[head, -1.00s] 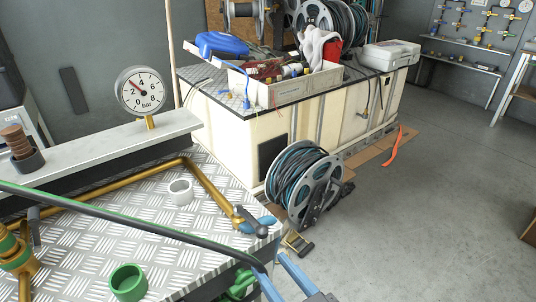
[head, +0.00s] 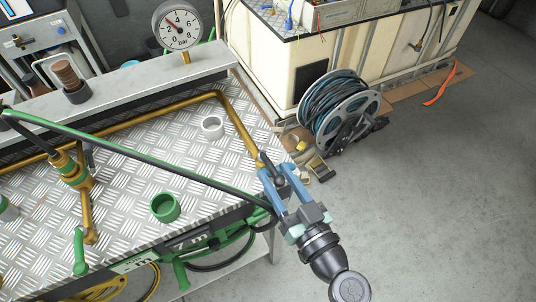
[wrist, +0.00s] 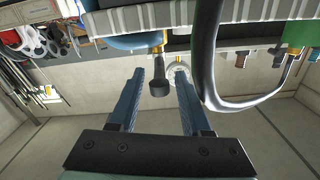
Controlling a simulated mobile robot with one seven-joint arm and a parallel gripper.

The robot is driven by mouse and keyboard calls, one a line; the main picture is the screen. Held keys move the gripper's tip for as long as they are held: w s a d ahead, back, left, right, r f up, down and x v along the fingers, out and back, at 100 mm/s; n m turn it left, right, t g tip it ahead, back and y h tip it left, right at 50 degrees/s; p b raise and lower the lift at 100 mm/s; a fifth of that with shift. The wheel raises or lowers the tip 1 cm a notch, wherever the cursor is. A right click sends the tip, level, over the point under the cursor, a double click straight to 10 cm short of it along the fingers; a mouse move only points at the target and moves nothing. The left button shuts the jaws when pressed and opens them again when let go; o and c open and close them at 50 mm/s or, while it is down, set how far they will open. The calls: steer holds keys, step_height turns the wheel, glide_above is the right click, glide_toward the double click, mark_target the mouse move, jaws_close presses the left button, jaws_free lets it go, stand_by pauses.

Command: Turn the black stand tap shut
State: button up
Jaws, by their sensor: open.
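The black stand tap (head: 268,164) is at the near right corner of the ribbed metal bench top, at the end of a brass pipe (head: 236,120). Its dark lever (wrist: 160,84) hangs between my fingers in the wrist view, closer to the left finger; I cannot tell whether it touches. My gripper (head: 279,178) is open, with its blue fingers on either side of the tap. In the wrist view my gripper (wrist: 159,74) points toward the bench edge. The fingers partly hide the tap in the head view.
A dark green-striped hose (head: 150,158) crosses the bench close to my gripper. A green ring (head: 165,208), a white ring (head: 212,127) and a pressure gauge (head: 177,27) stand at the bench. A hose reel (head: 338,110) stands beyond.

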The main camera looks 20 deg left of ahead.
mark_target(270, 166)
steer(key=shift+p+x, duration=0.3)
steer(key=shift+x, duration=1.85)
steer(key=shift+c, duration=0.2)
jaws_close()
